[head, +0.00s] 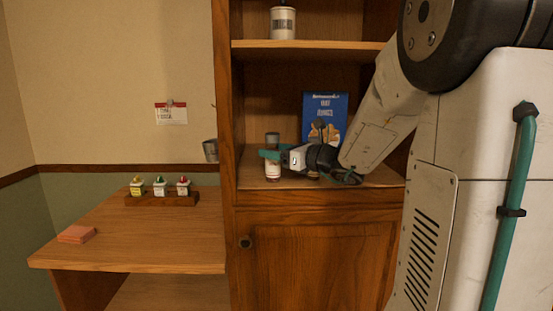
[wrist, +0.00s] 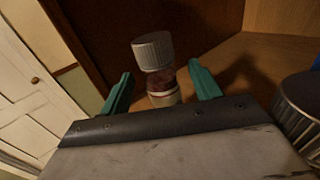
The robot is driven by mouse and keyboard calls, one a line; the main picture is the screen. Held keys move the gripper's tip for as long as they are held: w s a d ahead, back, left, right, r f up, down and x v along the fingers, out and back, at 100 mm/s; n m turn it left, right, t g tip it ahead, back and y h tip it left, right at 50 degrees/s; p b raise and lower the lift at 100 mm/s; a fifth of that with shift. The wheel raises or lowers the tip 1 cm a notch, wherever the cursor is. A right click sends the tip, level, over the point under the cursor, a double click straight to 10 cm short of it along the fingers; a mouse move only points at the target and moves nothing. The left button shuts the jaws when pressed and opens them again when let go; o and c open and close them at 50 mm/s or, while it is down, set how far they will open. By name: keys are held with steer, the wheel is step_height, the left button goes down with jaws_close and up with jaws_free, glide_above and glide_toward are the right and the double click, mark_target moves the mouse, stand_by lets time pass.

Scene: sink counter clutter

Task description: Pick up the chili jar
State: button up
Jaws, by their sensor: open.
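A jar with a ridged grey lid, dark red contents and a pale label, which I take for the chili jar (wrist: 162,83), stands on the cabinet shelf; its label is not readable. In the head view the jar (head: 272,171) is partly hidden behind my gripper (head: 268,154). In the wrist view my gripper (wrist: 161,80) is open, with one teal finger on each side of the jar. The jar's lower part is hidden by the gripper's body. I cannot tell whether either finger touches it.
A second metal-lidded jar (wrist: 303,105) stands close on the right in the wrist view. A blue box (head: 325,112) stands behind my gripper. A canister (head: 283,23) is on the upper shelf. A rack (head: 162,200) with three small jars sits on the left counter.

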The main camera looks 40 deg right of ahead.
steer(key=x, duration=0.3)
steer(key=shift+w, duration=0.25)
steer(key=shift+c, duration=0.3)
steer(key=c, duration=1.1)
steer(key=shift+o, duration=0.2)
